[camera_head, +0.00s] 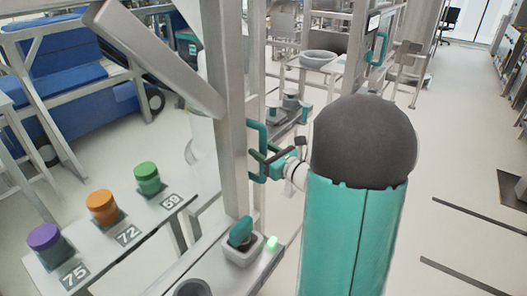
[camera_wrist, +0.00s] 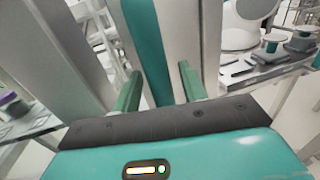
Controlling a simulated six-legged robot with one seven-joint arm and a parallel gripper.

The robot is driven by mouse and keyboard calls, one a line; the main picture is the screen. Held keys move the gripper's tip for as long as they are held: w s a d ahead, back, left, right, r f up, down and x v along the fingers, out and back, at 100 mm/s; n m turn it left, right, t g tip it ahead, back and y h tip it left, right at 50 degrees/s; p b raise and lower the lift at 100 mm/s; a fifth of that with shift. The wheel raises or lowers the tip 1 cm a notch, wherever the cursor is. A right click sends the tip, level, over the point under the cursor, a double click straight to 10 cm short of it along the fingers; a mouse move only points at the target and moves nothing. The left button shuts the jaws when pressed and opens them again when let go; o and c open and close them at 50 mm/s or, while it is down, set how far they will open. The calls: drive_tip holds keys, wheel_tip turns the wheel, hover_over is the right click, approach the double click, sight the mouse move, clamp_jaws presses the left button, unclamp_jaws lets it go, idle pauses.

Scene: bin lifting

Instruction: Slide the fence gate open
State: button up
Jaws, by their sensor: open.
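The fence gate shows as grey metal posts (camera_head: 226,110) in the head view, with a teal D-shaped handle (camera_head: 263,134) on the post's right side. My gripper (camera_head: 262,157) is at the handle, its green fingers pointing left towards the post. In the wrist view the two fingers of my gripper (camera_wrist: 158,80) stand apart, and a teal upright bar (camera_wrist: 144,40), which looks like the handle, lies ahead between them. My gripper is open. Whether a finger touches the handle cannot be told.
A bench with purple (camera_head: 44,238), orange (camera_head: 102,206) and green (camera_head: 147,177) jars stands at lower left. A slanted grey beam (camera_head: 155,58) crosses the upper left. A blue cart (camera_head: 70,85) is behind it. The pale floor (camera_head: 450,190) at right is largely clear.

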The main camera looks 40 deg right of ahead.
drive_tip(key=s+d, duration=0.2)
drive_tip(key=s, duration=1.1)
drive_tip(key=shift+s, duration=0.35)
drive_tip(key=shift+a, duration=0.1)
